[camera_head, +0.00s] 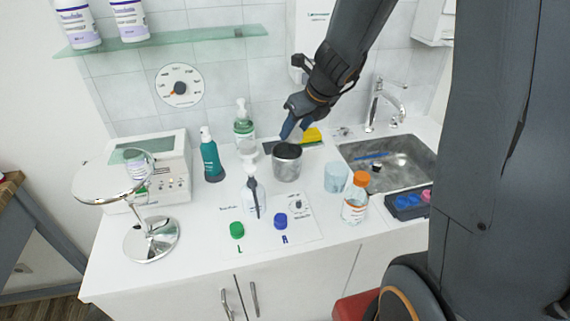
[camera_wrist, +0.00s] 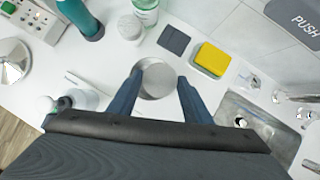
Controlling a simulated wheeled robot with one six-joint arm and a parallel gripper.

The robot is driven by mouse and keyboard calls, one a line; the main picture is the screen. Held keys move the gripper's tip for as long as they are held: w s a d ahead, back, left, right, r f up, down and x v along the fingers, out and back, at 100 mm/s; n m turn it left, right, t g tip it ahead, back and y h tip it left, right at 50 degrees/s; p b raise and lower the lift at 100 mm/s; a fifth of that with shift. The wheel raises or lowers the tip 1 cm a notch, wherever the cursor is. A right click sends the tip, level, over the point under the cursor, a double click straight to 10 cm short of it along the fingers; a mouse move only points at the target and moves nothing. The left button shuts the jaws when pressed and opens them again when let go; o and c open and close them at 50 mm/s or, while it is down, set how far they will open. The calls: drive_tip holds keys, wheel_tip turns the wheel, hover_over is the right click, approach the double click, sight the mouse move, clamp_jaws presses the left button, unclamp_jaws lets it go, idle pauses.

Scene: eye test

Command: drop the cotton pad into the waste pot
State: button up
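The waste pot appears to be the grey metal cylinder (camera_head: 287,168) at the middle of the counter. In the wrist view the pot (camera_wrist: 157,82) shows from above, between my fingers. My gripper (camera_head: 291,130) is over the pot's back rim in the head view. In the wrist view my gripper (camera_wrist: 160,76) has its two blue fingers spread apart, with nothing seen held between them. I cannot make out a cotton pad in either view. The pot's inside is dark in the head view, and I cannot tell what is in it.
A teal bottle (camera_head: 210,157), a pump bottle (camera_head: 244,128) and a white bottle (camera_head: 254,193) stand left of the pot. A yellow sponge (camera_head: 312,135) lies behind it. A clear cup (camera_head: 336,177), an orange-capped bottle (camera_head: 355,200) and the sink (camera_head: 405,163) are to the right.

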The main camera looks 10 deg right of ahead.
drive_tip(key=o, duration=0.4)
drive_tip(key=shift+c, duration=0.2)
drive_tip(key=p+v, duration=0.2)
drive_tip(key=v, duration=0.5)
drive_tip(key=shift+s+r, duration=0.15)
drive_tip(key=shift+r, duration=0.25)
drive_tip(key=s+a+f+n+g+h+b, duration=0.1)
drive_tip(key=s+f+n, duration=0.4)
drive_tip(key=n, duration=1)
drive_tip(key=s+a+f+n+g+h+b, duration=0.1)
drive_tip(key=s+f+n+g+b, duration=0.2)
drive_tip(key=s+f+n, duration=0.3)
drive_tip(key=shift+s+n, duration=2.75)
drive_tip(key=shift+n, duration=2.45)
drive_tip(key=shift+f, duration=0.1)
drive_tip(key=shift+c, duration=0.3)
